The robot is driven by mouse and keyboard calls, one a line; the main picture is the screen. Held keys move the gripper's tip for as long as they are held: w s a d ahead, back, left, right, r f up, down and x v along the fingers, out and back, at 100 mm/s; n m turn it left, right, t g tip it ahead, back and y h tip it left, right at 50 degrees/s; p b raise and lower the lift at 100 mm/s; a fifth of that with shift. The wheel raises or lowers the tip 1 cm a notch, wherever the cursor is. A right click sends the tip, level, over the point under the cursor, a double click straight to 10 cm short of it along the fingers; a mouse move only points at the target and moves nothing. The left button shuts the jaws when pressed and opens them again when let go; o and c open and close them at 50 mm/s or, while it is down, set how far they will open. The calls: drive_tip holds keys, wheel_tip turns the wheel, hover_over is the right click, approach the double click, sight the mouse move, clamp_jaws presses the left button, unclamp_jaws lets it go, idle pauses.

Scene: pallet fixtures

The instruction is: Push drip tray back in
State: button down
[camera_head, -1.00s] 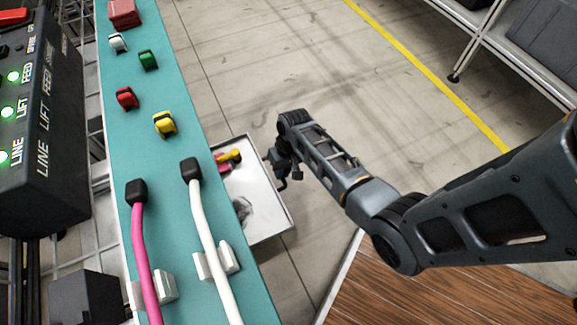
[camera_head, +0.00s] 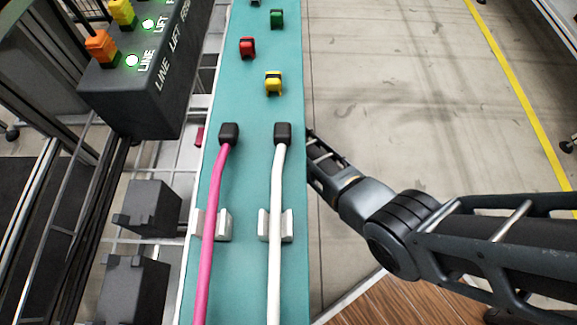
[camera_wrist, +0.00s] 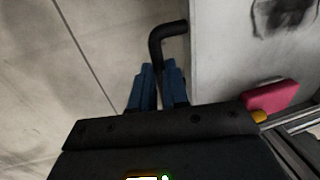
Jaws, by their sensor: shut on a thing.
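In the wrist view the drip tray (camera_wrist: 225,60) is a pale grey pan at the right, with a dark stain at its top. A pink-red block (camera_wrist: 274,97) lies in it. A black bent handle (camera_wrist: 167,32) stands at the tray's near edge. My gripper (camera_wrist: 157,75), with blue fingers, is shut on this handle. In the head view the tray and my gripper are hidden by the teal bench; only my arm shows, reaching to the bench's right edge.
A dark control box (camera_head: 150,75) stands at the left. Concrete floor right of the bench is clear.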

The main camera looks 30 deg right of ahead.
drive_tip(key=shift+w+a, duration=0.65)
drive_tip(key=shift+a, duration=0.3)
drive_tip(key=shift+w+a, duration=0.1)
drive_tip(key=c, duration=1.1)
unclamp_jaws()
drive_tip(key=r+p, duration=0.1)
drive_tip(key=r, duration=0.1)
drive_tip(key=d+r+p, duration=0.1)
drive_tip(key=r, duration=0.2)
drive_tip(key=s+r+p, duration=0.1)
drive_tip(key=r+p, duration=0.1)
drive_tip(key=shift+d+r, duration=0.2)
drive_tip(key=shift+r, duration=0.15)
